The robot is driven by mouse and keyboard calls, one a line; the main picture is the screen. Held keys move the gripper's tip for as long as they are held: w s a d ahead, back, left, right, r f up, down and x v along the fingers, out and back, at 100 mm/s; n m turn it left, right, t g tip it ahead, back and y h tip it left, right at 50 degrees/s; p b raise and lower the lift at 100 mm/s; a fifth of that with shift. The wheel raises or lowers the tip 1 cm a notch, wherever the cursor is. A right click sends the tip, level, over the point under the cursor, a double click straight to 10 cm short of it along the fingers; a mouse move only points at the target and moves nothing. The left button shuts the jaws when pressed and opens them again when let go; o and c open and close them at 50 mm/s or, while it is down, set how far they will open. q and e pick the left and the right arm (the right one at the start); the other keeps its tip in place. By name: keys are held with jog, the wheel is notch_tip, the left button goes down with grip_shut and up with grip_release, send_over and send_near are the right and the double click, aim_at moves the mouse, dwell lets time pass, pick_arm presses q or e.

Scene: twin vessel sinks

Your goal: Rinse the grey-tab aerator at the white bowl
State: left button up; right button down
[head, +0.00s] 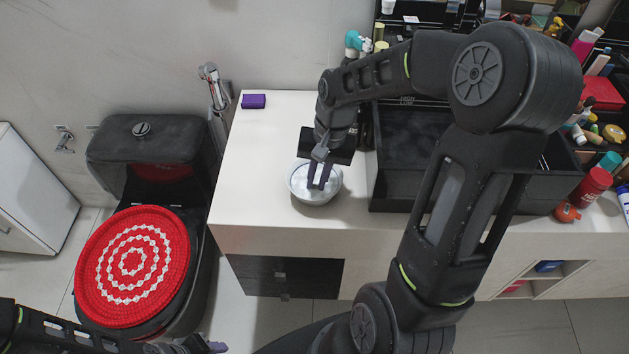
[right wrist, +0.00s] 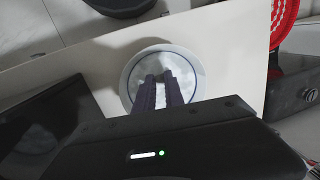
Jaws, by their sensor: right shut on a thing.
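The white bowl (head: 295,192) stands on the white counter, left of a black tray. It also shows in the right wrist view (right wrist: 130,82), with a thin dark line round its rim and a greyish inside. My right gripper (head: 318,180) points down over the bowl, its fingertips (right wrist: 161,78) within the rim's outline and close together. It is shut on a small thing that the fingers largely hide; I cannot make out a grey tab. Whether the fingertips touch the bowl is unclear. My left gripper (head: 216,347) shows only in part at the bottom edge, and its opening cannot be read.
A purple block (head: 253,101) lies at the back left of the white counter (head: 260,150). The black tray (head: 408,135) stands close on the right, with several bottles and small items beyond it. A red and white round mat (head: 100,255) is at the left, below counter height.

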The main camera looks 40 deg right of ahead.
jog(key=shift+s+d, duration=0.35)
jog(key=shift+d, duration=0.15)
jog(key=shift+a, duration=0.1)
dwell(0.4)
jog(key=shift+w+a, duration=0.35)
jog(key=shift+a, duration=0.05)
jog(key=shift+s+d, duration=0.1)
dwell(0.4)
jog(key=shift+s+d, duration=0.25)
jog(key=shift+d, duration=0.15)
jog(key=shift+a, duration=0.15)
jog(key=shift+w+a, duration=0.35)
dwell(0.4)
